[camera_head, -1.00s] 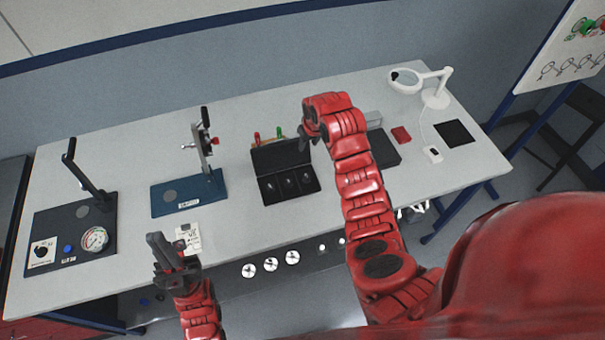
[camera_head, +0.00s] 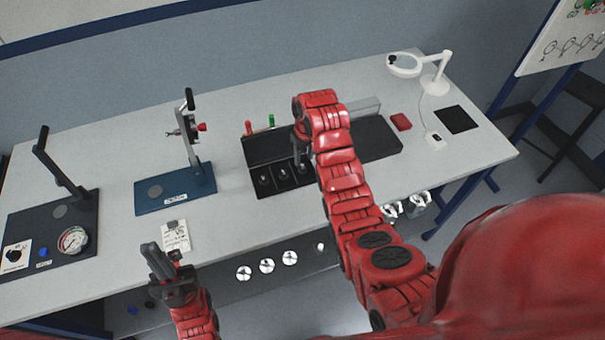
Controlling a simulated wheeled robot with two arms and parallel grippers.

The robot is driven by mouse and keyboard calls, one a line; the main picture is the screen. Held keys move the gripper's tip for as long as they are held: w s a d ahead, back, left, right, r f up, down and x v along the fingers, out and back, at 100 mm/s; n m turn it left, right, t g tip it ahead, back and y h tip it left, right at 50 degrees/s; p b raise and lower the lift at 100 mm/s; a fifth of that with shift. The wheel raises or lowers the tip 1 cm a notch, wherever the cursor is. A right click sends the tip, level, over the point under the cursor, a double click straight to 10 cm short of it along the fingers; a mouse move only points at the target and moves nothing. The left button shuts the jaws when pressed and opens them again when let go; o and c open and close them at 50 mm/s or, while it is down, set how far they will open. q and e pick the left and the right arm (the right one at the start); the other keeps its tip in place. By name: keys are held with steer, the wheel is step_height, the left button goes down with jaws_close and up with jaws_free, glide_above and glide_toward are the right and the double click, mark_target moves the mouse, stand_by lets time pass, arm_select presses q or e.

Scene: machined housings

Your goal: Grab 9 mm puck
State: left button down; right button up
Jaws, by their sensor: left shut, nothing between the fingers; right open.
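A black case (camera_head: 256,193) with its lid up lies at the middle of the table. It has three compartments in a row, with small pucks in them: a left puck (camera_head: 264,180) and a middle puck (camera_head: 283,171). The right compartment is partly hidden by my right gripper (camera_head: 302,158). Size labels are too small to read, so I cannot tell which puck is 9 mm. My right gripper is open and points down over the right compartment; contact cannot be told. My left gripper (camera_head: 155,258) is shut and empty over the table's front edge, far from the case.
A blue-based clamp stand (camera_head: 176,192) and a dark press with a gauge (camera_head: 73,239) stand to the left. A paper card (camera_head: 175,235) lies near the front edge. A red block (camera_head: 401,121), a magnifier lamp (camera_head: 435,82) and a black mat (camera_head: 457,119) are at right.

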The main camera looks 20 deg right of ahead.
mark_target(303, 166)
steer(key=shift+f+p, duration=0.3)
steer(key=shift+p, duration=0.2)
steer(key=f+p, duration=0.1)
steer(key=w+f+p, duration=0.1)
steer(key=f, duration=0.1)
steer(key=shift+f+p, duration=0.2)
steer(key=shift+p, duration=0.1)
steer(key=shift+f, duration=0.65)
jaws_close()
